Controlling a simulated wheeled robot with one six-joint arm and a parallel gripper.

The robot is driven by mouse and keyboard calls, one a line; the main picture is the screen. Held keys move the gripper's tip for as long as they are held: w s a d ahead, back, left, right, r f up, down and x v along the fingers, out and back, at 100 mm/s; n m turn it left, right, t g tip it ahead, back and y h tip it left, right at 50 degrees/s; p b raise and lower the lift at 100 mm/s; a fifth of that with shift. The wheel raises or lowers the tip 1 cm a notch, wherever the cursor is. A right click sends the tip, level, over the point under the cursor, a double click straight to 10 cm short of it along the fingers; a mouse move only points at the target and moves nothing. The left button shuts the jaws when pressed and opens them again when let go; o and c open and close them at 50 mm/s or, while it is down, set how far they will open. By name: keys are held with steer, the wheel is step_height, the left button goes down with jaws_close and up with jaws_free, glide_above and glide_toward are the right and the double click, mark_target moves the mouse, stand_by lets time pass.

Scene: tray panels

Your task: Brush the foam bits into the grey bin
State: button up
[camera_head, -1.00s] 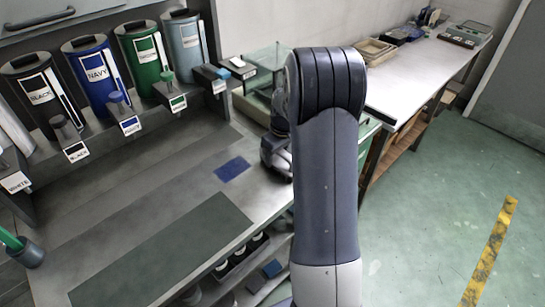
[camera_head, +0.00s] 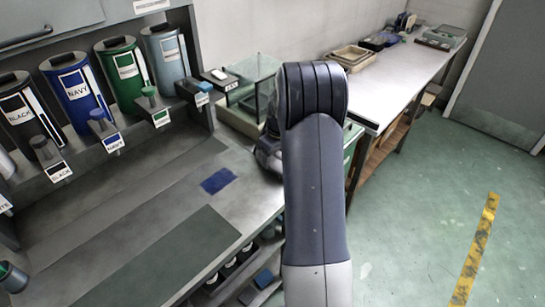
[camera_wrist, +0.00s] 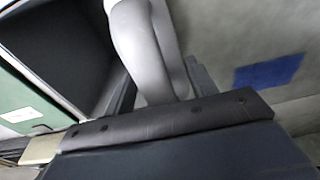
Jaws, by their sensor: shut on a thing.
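My gripper (camera_wrist: 165,88) is shut on a smooth pale grey, handle-like thing (camera_wrist: 145,40) in the wrist view. The rest of that thing runs out of the top of the frame, so I cannot tell whether it is a brush. In the head view my gripper (camera_head: 268,152) is mostly hidden behind my arm, at the right end of the grey bench (camera_head: 120,195). A dark open recess (camera_wrist: 60,50) with a pale rim shows in the wrist view; I cannot tell whether it is the grey bin. I make out no foam bits.
A blue patch (camera_head: 218,180) and a dark green mat (camera_head: 175,262) lie on the bench. Black, navy (camera_head: 77,90), green and grey canisters line its back. A glass-sided box (camera_head: 255,82) stands behind my gripper. A pale side table (camera_head: 395,80) is right; green floor (camera_head: 410,210) is clear.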

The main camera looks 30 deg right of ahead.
stand_by(0.4)
steer(key=shift+w+r+p, duration=0.15)
steer(key=shift+r+p, duration=2.75)
steer(key=shift+r, duration=1.85)
steer(key=c, duration=0.4)
